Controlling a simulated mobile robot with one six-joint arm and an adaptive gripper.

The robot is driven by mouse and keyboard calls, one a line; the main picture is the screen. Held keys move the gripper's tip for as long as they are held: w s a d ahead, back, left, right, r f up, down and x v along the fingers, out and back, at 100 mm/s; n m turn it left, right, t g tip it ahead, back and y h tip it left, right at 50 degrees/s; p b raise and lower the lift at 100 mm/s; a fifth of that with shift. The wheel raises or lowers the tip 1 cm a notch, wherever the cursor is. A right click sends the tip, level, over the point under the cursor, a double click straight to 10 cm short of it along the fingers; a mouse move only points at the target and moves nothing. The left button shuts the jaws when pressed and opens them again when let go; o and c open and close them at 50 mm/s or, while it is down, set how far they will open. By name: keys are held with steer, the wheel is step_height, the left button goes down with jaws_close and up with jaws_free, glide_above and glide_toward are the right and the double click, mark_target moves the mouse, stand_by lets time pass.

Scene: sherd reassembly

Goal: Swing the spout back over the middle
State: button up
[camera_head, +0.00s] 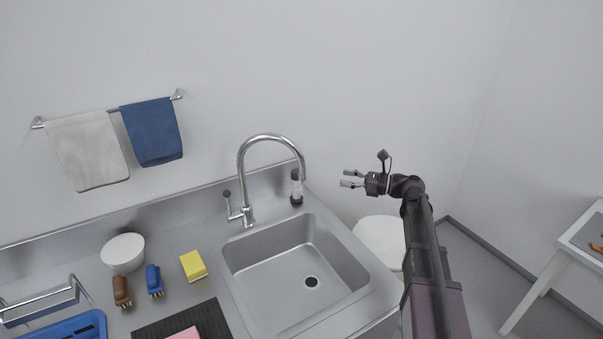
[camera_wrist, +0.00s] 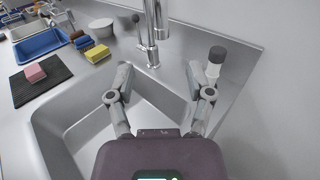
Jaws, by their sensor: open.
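The chrome gooseneck spout (camera_head: 270,137) rises behind the sink's back edge and arches to the right in the head view. Its hanging end is near the basin's back right corner, in front of a small bottle. The faucet's side lever (camera_head: 227,200) is left of its base. My gripper (camera_head: 346,178) is open and empty, in the air to the right of the spout. In the wrist view the spout pipe (camera_wrist: 153,35) stands beyond and between my spread fingertips (camera_wrist: 159,70), apart from them.
The sink basin (camera_head: 252,257) is empty. A dark-capped bottle (camera_wrist: 213,66) stands close to the right finger in the wrist view. A yellow sponge (camera_head: 193,265), brushes (camera_head: 154,280) and a white bowl (camera_head: 123,252) are on the counter left of the sink. Above the basin is free room.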

mark_target(302, 172)
steer(key=shift+a, duration=0.1)
steer(key=shift+x, duration=6.8)
jaws_close()
steer(key=shift+s+a, duration=0.1)
